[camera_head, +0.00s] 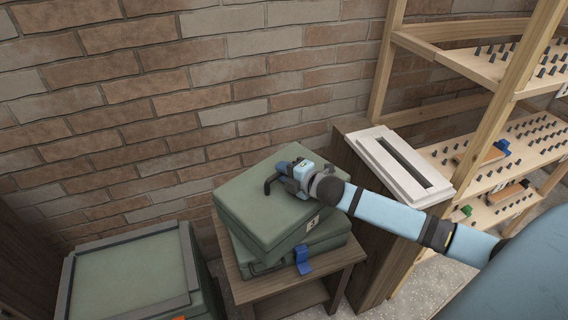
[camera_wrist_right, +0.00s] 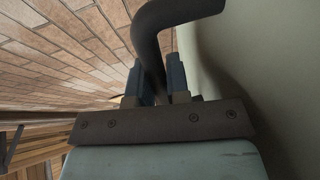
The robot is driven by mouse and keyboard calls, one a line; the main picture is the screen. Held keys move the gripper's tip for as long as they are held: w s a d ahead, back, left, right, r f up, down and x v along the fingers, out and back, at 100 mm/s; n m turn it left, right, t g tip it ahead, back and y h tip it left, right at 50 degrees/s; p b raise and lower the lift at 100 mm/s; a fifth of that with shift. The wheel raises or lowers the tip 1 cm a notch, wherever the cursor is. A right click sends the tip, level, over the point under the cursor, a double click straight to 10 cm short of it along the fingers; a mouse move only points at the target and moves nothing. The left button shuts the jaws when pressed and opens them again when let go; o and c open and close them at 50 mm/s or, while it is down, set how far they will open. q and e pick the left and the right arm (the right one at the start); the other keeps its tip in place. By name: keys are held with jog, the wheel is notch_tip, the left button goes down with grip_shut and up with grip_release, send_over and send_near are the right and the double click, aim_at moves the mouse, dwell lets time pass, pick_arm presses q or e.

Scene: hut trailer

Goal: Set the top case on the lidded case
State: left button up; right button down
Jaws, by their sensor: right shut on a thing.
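The top case (camera_head: 262,208) is a flat green case with a dark handle (camera_head: 271,185) on its upper face. It sits over another green case (camera_head: 318,240) with a blue latch (camera_head: 303,260), turned slightly from it; I cannot tell if they touch. My right gripper (camera_head: 283,173) is shut on the handle. In the right wrist view the dark handle (camera_wrist_right: 150,40) runs between the blue fingers (camera_wrist_right: 154,85), beside the pale green case face (camera_wrist_right: 235,60). A green case with a dark raised rim (camera_head: 190,262), seemingly the lidded case, stands at lower left, its top clear. My left gripper is out of view.
The lower green case rests on a small wooden table (camera_head: 262,290). A wooden cabinet (camera_head: 372,235) with a white slotted panel (camera_head: 402,160) stands close on the right. Wooden shelves (camera_head: 500,140) with pegs are farther right. A brick wall (camera_head: 180,110) closes the back.

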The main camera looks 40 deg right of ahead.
jog(key=shift+r, duration=0.25)
jog(key=shift+f, duration=0.15)
jog(key=c, duration=1.1)
grip_release()
jog(key=shift+s, duration=0.2)
jog(key=v, duration=1.1)
jog(key=shift+s, duration=0.3)
